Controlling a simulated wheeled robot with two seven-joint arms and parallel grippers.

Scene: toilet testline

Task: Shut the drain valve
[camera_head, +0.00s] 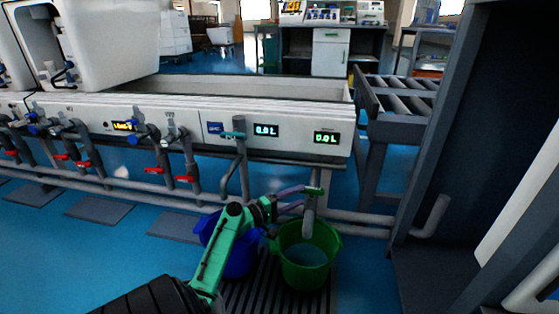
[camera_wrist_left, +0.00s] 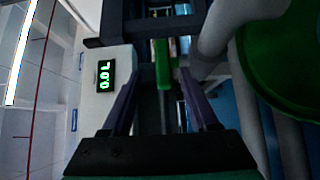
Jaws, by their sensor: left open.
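The drain valve has a green handle (camera_head: 314,191) on a grey outlet pipe (camera_head: 309,216) that points down over a green bucket (camera_head: 306,262). My left gripper (camera_head: 303,195) reaches this handle from the left, with its purple fingers apart. In the left wrist view the green handle (camera_wrist_left: 162,62) stands between the fingertips of my open left gripper (camera_wrist_left: 159,78). I cannot tell whether either finger touches it. The green bucket (camera_wrist_left: 285,60) shows at the right there. My right gripper is in neither view.
A blue bucket (camera_head: 240,262) stands under my left arm, beside the green one. A teal-handled valve (camera_head: 232,135) and a 0.0 L display (camera_head: 327,137) are on the white trough front. A dark frame (camera_head: 478,120) rises at the right. Blue floor lies open at front left.

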